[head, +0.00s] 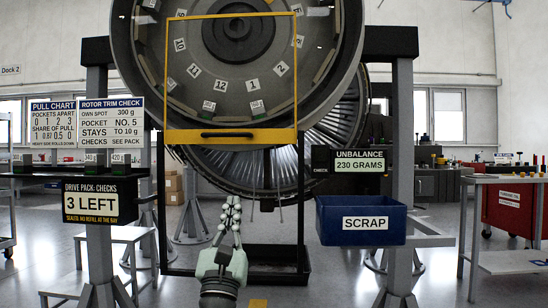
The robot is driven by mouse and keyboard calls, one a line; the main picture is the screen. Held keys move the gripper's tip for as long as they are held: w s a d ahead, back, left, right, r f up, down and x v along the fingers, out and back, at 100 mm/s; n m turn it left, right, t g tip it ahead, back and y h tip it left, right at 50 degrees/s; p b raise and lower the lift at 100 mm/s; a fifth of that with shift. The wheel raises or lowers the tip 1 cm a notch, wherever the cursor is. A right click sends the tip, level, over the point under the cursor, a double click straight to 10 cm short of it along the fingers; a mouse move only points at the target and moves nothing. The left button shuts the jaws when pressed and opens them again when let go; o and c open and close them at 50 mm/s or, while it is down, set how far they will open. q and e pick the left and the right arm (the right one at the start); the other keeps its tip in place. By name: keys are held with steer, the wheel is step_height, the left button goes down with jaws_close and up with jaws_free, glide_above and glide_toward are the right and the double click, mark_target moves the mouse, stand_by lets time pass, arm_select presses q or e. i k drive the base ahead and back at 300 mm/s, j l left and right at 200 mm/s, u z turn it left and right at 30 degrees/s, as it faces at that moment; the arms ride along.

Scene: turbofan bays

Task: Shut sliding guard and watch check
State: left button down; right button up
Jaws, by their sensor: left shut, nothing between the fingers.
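The sliding guard is a clear panel in a yellow frame (230,136), upright in front of the numbered rotor (225,85). A black bar handle sits on its bottom rail. The guard covers the middle of the rotor face, and an open gap lies below its bottom rail. My left gripper (232,203) is shut and empty, pointing up, below the handle and apart from it in the picture. A check box (348,171) right of the guard reads "UNBALANCE 230 GRAMS". A box at left (91,205) reads "DRIVE PACK: CHECKS 3 LEFT". My right gripper is out of view.
A blue SCRAP bin (361,225) stands at right, beside the grey post. A pull chart (52,124) and a rotor trim check sign (111,123) hang at left, above a shelf with small labelled weights. A red cabinet (508,208) is far right.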

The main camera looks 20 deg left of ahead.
mark_target(266, 136)
steer(key=i, duration=0.85)
